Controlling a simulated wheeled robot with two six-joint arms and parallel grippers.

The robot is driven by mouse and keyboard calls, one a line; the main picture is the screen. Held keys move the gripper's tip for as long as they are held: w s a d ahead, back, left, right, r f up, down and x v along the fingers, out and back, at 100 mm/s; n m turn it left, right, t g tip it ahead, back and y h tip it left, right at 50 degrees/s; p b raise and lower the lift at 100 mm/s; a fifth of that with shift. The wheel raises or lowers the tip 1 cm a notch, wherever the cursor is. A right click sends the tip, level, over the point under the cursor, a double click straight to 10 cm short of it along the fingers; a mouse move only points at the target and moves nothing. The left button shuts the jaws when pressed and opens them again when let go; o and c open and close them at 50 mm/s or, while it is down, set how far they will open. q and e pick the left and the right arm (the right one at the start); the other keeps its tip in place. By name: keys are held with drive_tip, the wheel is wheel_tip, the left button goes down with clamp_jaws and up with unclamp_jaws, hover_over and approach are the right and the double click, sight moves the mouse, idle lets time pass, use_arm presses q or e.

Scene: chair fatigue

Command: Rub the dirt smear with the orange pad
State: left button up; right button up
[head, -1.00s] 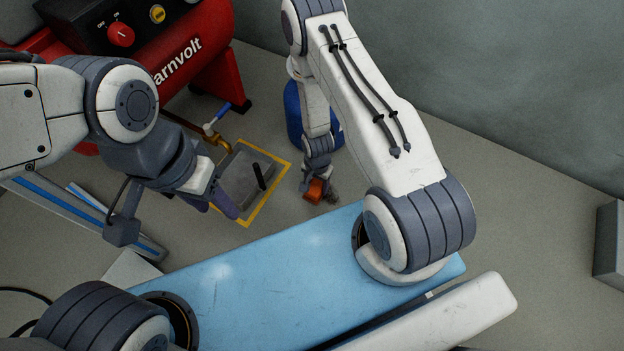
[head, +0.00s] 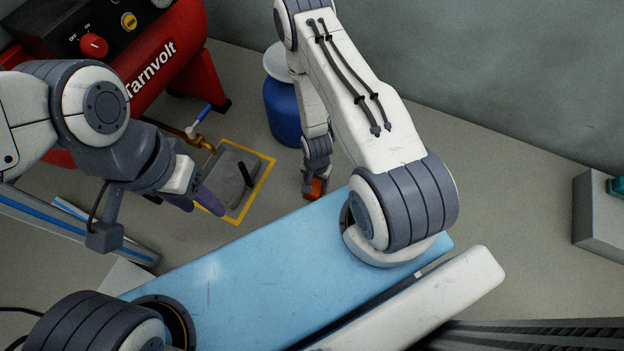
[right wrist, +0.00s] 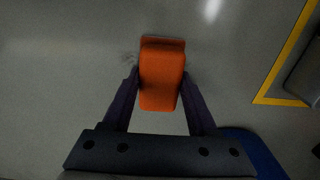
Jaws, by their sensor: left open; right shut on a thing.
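My right gripper (right wrist: 160,92) is shut on the orange pad (right wrist: 160,75), which points away from the fingers over the grey floor. The pad also shows in the head view (head: 317,188), low by the floor near the blue panel's far edge. I cannot tell whether it touches the floor. A faint, dark dirt smear (right wrist: 128,58) shows just left of the pad's far end in the right wrist view; the pad may cover part of it. I cannot make out the smear in the head view. My left gripper (head: 208,198) is open and empty at the left.
A grey plate with a black handle (head: 236,178) lies inside a yellow floor outline (head: 262,178), left of the pad. A blue drum (head: 283,112) stands behind my right forearm. A red compressor (head: 150,75) is back left. A grey box (head: 598,215) stands far right.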

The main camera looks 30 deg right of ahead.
drive_tip(key=shift+s+d+p, duration=0.3)
drive_tip(key=shift+s+d, duration=0.15)
drive_tip(key=shift+s, duration=0.2)
drive_tip(key=shift+s+d+p, duration=0.25)
drive_tip(key=shift+s+d, duration=0.2)
drive_tip(key=shift+s, duration=0.15)
drive_tip(key=shift+s+d+f+p, duration=0.1)
drive_tip(key=shift+s+d+p, duration=0.2)
drive_tip(key=shift+s+d, duration=0.4)
drive_tip(key=shift+s+d+p, duration=0.35)
drive_tip(key=shift+s+d, duration=0.05)
drive_tip(key=shift+s, duration=0.35)
drive_tip(key=shift+s+d+p, duration=0.3)
drive_tip(key=shift+s+d, duration=0.05)
drive_tip(key=shift+s, duration=0.4)
